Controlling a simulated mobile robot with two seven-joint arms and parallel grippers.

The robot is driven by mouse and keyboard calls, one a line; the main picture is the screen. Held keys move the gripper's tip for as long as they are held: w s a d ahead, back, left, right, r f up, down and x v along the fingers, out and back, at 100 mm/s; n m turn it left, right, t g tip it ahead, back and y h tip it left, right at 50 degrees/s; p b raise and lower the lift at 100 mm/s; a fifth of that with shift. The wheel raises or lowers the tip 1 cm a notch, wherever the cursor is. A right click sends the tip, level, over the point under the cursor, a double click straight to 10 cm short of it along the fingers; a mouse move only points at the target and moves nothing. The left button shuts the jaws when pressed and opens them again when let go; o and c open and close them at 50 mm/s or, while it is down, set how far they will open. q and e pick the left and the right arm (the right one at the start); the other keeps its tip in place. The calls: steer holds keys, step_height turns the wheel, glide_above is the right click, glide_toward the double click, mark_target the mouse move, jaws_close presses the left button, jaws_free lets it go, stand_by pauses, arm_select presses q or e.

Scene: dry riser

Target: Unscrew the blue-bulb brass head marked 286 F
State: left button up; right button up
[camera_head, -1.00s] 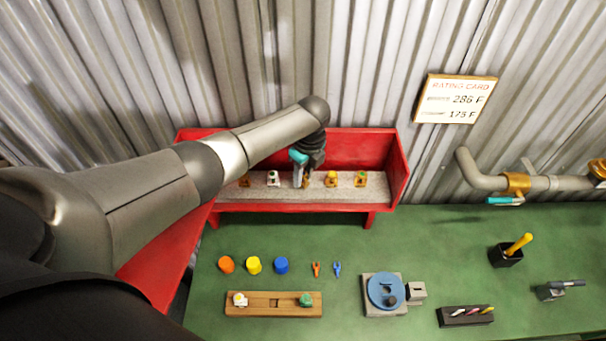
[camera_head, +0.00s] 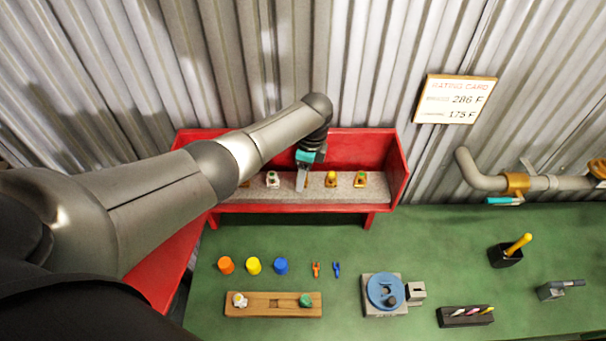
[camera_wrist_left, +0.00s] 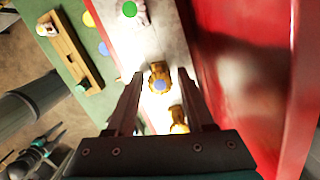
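The blue-bulb brass head (camera_wrist_left: 159,78) sits on the pale bed of the red rack and shows in the left wrist view between the fingers of my left gripper (camera_wrist_left: 160,74). The fingers stand apart, one on each side of it; I cannot tell whether they touch it. In the head view my left gripper (camera_head: 301,182) points down into the rack and hides this head. No marking is readable on the head. The rating card (camera_head: 455,99) on the wall reads 286 F and 175 F. A dark and teal part of mine (camera_wrist_left: 32,155), perhaps my right gripper, shows low in the left wrist view.
The red rack (camera_head: 345,147) has a back wall and side walls close to the gripper. The green bench (camera_head: 440,240) holds coloured caps, a wooden block (camera_head: 273,311) and a blue turntable fixture (camera_head: 384,291).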

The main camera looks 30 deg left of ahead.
arm_select(q)
steer(key=shift+o, duration=0.9)
steer(key=shift+m, duration=0.3)
steer(key=m, duration=0.3)
steer(key=shift+s+m, duration=0.1)
steer(key=shift+m, duration=0.2)
steer(key=m+t, duration=0.1)
steer(key=m, duration=0.3)
steer(key=shift+m, duration=0.3)
steer(key=m, duration=0.4)
steer(key=shift+a+m+h, duration=0.1)
steer(key=shift+m+h, duration=0.2)
steer(key=m, duration=0.4)
steer(key=shift+t+b, duration=0.3)
steer(key=shift+b, duration=0.05)
